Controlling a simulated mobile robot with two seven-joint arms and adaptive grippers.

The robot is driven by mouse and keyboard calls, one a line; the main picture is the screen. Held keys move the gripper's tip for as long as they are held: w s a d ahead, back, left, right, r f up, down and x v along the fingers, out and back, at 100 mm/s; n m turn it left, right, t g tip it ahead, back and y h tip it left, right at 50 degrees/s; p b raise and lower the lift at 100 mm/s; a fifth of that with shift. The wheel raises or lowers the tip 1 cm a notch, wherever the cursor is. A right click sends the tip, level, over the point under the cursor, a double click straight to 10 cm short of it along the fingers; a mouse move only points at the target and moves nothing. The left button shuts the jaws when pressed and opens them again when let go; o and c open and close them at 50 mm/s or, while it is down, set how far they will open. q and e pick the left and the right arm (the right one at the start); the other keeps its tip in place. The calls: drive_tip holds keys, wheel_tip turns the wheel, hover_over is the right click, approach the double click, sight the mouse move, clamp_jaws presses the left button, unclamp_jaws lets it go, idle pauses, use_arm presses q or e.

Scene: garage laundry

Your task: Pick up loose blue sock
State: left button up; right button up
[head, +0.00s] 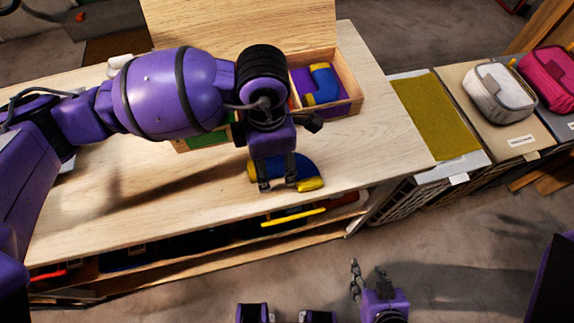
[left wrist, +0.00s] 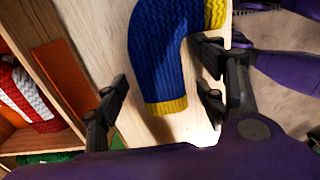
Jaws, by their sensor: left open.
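The loose blue sock (head: 293,168) has yellow ends and lies bent on the wooden tabletop, near its front edge. In the left wrist view the sock (left wrist: 157,50) lies between and beyond my left gripper's spread fingers, its yellow-cuffed end toward me. My left gripper (head: 277,184) points down over the sock, open, with one finger on either side in the picture. I cannot tell whether the fingers touch it. My right gripper (head: 368,272) is low at the bottom of the head view, away from the table, its fingers apart and empty.
A divided wooden box (head: 357,99) stands behind the gripper, with another blue and yellow sock (head: 322,84) inside. The left wrist view shows a red and white sock (left wrist: 30,92) in the box. Hampers with a white pouch (head: 499,87) and pink pouch (head: 549,78) stand at right.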

use_arm(q)
drive_tip(key=c, duration=1.2)
